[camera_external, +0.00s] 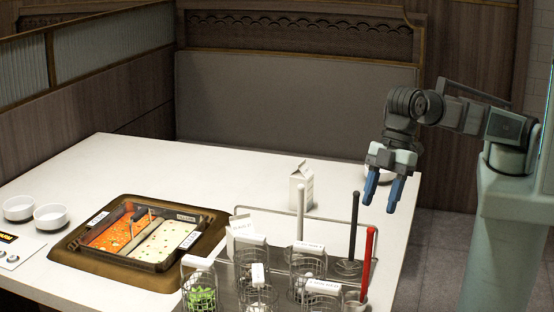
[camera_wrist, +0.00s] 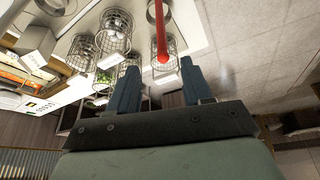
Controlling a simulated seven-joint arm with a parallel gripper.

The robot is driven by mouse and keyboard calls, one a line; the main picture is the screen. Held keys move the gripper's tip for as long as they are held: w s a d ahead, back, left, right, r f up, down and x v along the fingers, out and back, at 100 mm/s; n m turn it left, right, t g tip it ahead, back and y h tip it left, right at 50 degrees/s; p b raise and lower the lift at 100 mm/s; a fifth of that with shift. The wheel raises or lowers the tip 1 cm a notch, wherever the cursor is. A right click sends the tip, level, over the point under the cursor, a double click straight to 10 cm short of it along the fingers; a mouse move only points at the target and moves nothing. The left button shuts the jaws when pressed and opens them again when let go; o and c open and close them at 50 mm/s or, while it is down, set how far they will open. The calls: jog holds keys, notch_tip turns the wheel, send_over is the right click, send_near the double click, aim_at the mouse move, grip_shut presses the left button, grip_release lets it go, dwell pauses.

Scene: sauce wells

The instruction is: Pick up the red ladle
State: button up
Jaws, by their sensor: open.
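The red ladle (camera_external: 368,263) stands nearly upright at the right end of the wire rack, its lower end in a small clear holder (camera_external: 355,301). In the wrist view the red handle (camera_wrist: 161,34) shows with its end between the fingertips in the picture; its bowl is hard to make out. My gripper (camera_external: 384,188) is open and empty, its blue fingers pointing down, above the red ladle's top in the external picture. In the wrist view, the gripper (camera_wrist: 160,66) has its two fingers apart on either side of the handle end. I see no contact.
A black ladle (camera_external: 354,225) and a pale-handled ladle (camera_external: 300,212) stand left of the red one. Several wire baskets (camera_external: 257,288) fill the rack. A white carton (camera_external: 301,186), a two-well sauce tray (camera_external: 112,270) and white bowls (camera_external: 51,217) are on the table (camera_external: 130,165).

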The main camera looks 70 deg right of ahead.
aim_at(362, 233)
jog(key=x, duration=0.4)
jog(key=a+x, duration=0.1)
jog(key=x, duration=0.4)
jog(key=shift+a, duration=0.1)
grip_shut()
dwell(0.5)
